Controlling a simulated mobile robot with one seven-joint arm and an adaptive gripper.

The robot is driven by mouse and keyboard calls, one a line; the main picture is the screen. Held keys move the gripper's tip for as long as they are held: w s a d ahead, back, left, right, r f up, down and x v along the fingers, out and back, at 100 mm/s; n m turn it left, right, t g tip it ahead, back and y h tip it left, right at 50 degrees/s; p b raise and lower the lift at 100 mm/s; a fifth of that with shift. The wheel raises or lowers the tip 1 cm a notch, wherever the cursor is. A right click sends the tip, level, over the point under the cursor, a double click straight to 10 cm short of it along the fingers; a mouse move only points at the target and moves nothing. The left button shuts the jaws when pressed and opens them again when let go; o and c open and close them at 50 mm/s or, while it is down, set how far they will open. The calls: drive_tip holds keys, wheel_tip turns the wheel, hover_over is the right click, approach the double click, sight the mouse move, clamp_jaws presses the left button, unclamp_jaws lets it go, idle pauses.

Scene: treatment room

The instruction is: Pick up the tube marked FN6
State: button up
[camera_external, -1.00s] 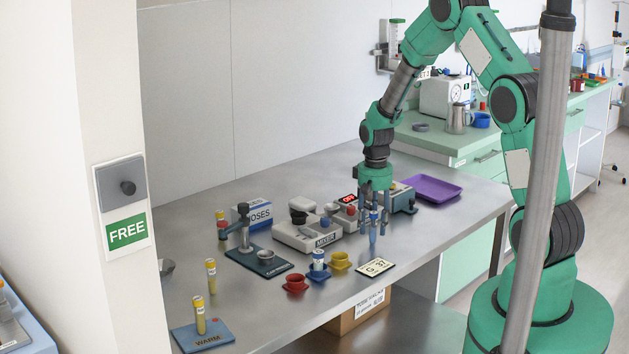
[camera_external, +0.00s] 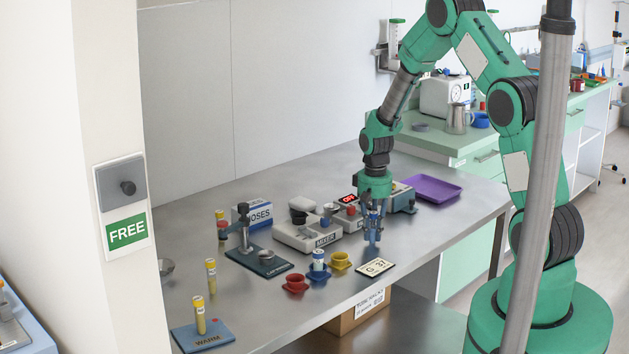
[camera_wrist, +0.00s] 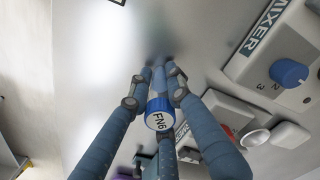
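The tube marked FN6 (camera_wrist: 159,104) has a blue cap with a white top, seen from above in the wrist view. Its shaft runs down between the fingers of my gripper (camera_wrist: 156,74). The fingers are drawn in around it, and their tips meet the shaft near the metal table. In the external view my gripper (camera_external: 373,237) points straight down at the table, to the right of the mixer. The fingers largely hide the tube there. The tube looks upright, and I cannot tell whether its foot touches the table.
The mixer (camera_external: 297,236) stands close on the left. A purple tray (camera_external: 433,188) is at the back right. The table's front edge is clear.

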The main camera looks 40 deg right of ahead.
sight(374, 213)
drive_tip(key=shift+r, duration=0.1)
drive_tip(key=shift+c, duration=0.2)
drive_tip(key=shift+r, duration=0.4)
drive_tip(key=r, duration=0.1)
drive_tip(key=r+p, duration=0.1)
drive_tip(key=shift+s+r, duration=0.2)
drive_tip(key=shift+r, duration=0.2)
drive_tip(key=s+a, duration=0.1)
drive_tip(key=s, duration=0.4)
drive_tip(key=s+a+p, duration=0.1)
drive_tip(key=s+a, duration=0.1)
drive_tip(key=s, duration=0.3)
drive_tip(key=s+a+r+p, duration=0.1)
drive_tip(key=s, duration=0.4)
drive_tip(key=shift+a+r, duration=0.1)
drive_tip(key=shift+a, duration=0.05)
